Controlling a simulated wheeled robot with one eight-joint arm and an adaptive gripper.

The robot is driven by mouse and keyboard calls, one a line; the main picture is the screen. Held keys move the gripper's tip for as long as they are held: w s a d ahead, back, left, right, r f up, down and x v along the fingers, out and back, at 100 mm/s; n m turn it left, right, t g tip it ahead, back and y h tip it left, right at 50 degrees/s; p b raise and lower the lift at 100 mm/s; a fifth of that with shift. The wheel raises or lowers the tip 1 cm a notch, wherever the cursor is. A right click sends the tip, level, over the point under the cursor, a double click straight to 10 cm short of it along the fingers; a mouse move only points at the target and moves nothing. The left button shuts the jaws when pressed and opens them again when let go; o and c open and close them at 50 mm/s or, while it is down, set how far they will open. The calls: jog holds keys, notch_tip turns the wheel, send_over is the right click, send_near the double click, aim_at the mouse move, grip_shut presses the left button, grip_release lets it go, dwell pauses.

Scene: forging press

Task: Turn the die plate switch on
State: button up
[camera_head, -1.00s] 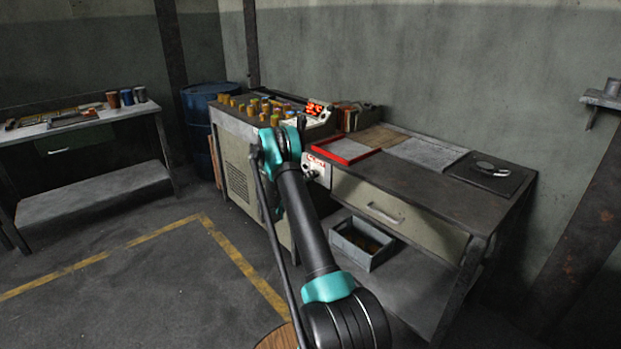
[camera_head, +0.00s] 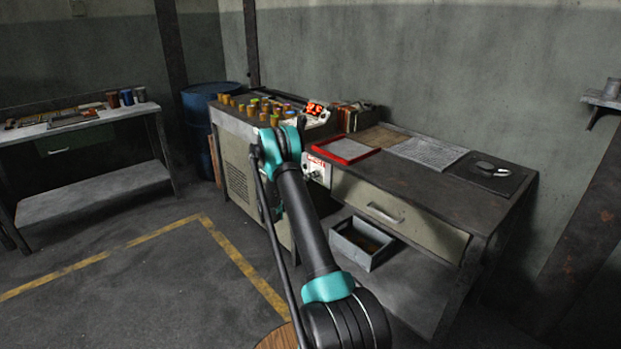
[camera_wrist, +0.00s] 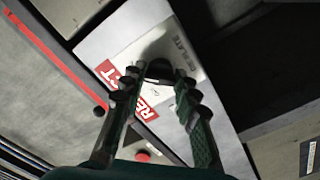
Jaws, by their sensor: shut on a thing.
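The switch panel (camera_head: 314,170) is a pale plate with red lettering, mounted at the bench front below the red-framed tray. In the wrist view the panel (camera_wrist: 200,72) fills the middle, with a red label and part of the word "PLATE". A dark round knob (camera_wrist: 160,69) stands on it. My gripper (camera_wrist: 158,90) is at the knob, its two dark ribbed fingers on either side of it, shut on it. Which way the switch is turned I cannot tell. In the head view the arm hides my gripper.
A drawer handle (camera_head: 385,213) sticks out right of the panel, and a grey bin (camera_head: 362,245) stands on the shelf below. A red-framed tray (camera_head: 346,150) lies on the bench top above. A small red button (camera_wrist: 143,157) shows near the lower finger area. The floor at left is clear.

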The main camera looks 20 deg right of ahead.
jog(key=o, duration=1.2)
jog(key=shift+c, duration=0.2)
jog(key=v, duration=1.2)
jog(key=shift+r, duration=0.1)
